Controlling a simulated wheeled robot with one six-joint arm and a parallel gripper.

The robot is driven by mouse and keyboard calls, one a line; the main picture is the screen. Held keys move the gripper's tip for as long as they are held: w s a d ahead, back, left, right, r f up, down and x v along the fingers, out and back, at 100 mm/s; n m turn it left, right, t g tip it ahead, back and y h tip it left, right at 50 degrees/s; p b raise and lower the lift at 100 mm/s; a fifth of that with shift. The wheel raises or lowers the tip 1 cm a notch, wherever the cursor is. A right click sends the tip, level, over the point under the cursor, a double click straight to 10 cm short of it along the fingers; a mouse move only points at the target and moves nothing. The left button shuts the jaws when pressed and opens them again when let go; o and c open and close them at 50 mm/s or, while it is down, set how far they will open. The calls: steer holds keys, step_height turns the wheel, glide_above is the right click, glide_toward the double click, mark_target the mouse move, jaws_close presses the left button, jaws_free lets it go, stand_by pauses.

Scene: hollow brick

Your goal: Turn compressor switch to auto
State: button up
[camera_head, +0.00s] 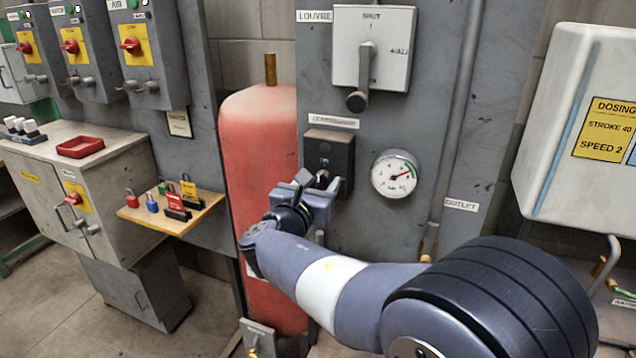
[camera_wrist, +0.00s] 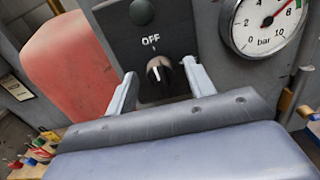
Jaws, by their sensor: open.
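The compressor switch is a black box (camera_head: 331,150) on the grey panel, under a small label plate (camera_head: 333,122). In the wrist view its black rotary knob (camera_wrist: 160,73) sits below the word OFF, with a light mark near its top pointing roughly up toward OFF. No AUTO marking is readable; the lower part of the box is hidden by my gripper. My gripper (camera_wrist: 158,88) is open, with one finger on each side of the knob and visible gaps between. In the head view my gripper (camera_head: 318,183) is at the box front and covers part of the knob.
A round pressure gauge (camera_head: 394,174) is close to the right of the switch box. A red tank (camera_head: 258,150) stands to the left. Above is a louvre switch with a lever (camera_head: 364,75). A wooden shelf with padlocks (camera_head: 150,212) is lower left.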

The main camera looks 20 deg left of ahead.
steer(key=shift+c, duration=0.4)
steer(key=c, duration=0.9)
steer(key=shift+f+b, duration=0.1)
steer(key=shift+b, duration=0.25)
steer(key=m+b, duration=0.2)
steer(key=b, duration=0.1)
steer(key=shift+f+m, duration=0.25)
steer(key=shift+m, duration=0.15)
steer(key=m+b, duration=0.6)
steer(key=b, duration=0.2)
steer(key=m+b, duration=0.4)
steer(key=b, duration=0.1)
steer(key=shift+d+m, duration=0.1)
steer(key=shift+m, duration=0.3)
steer(key=shift+r+m+b, duration=0.15)
steer(key=shift+m+b, duration=1.7)
steer(key=shift+m, duration=0.35)
